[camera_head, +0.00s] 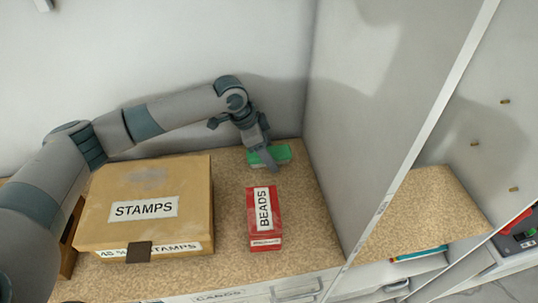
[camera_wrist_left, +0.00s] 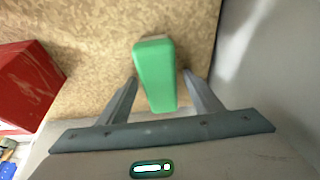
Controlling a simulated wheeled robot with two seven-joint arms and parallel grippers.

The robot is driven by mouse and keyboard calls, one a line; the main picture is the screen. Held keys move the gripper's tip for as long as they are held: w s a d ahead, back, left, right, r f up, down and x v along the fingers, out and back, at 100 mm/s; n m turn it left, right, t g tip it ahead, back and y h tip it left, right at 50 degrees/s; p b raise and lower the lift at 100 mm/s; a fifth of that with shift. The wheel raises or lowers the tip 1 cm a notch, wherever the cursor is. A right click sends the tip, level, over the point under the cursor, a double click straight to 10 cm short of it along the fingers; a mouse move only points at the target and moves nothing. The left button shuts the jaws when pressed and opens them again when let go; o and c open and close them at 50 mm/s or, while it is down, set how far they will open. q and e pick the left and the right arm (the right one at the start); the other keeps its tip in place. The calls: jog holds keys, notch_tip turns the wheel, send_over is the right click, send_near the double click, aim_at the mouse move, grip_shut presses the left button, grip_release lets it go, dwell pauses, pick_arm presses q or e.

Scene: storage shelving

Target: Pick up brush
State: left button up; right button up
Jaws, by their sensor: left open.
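The brush is the green block-shaped thing (camera_head: 280,153) on the shelf top near the back corner; no bristles show clearly. In the left wrist view the green brush (camera_wrist_left: 156,75) lies lengthwise between the two fingers, with a gap on each side. My left gripper (camera_head: 268,162) is open and points down over the brush, hiding part of it. The fingers also show in the left wrist view (camera_wrist_left: 160,85), apart and holding nothing. My right gripper is not in view.
A red BEADS box (camera_head: 264,232) stands just in front of the brush. A large STAMPS box (camera_head: 160,180) is to the left, under my left arm. A grey partition (camera_head: 355,120) rises close on the right. Bare cork surface (camera_head: 229,190) lies between the boxes.

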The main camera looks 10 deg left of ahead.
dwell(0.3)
pick_arm(q)
jog(key=c, duration=1.2)
jog(key=shift+o, duration=0.2)
jog(key=shift+r+b, duration=0.1)
jog(key=shift+b, duration=0.3)
notch_tip(320, 180, up, 9)
jog(key=b, duration=0.2)
jog(key=shift+b, duration=0.4)
jog(key=shift+r, duration=0.7)
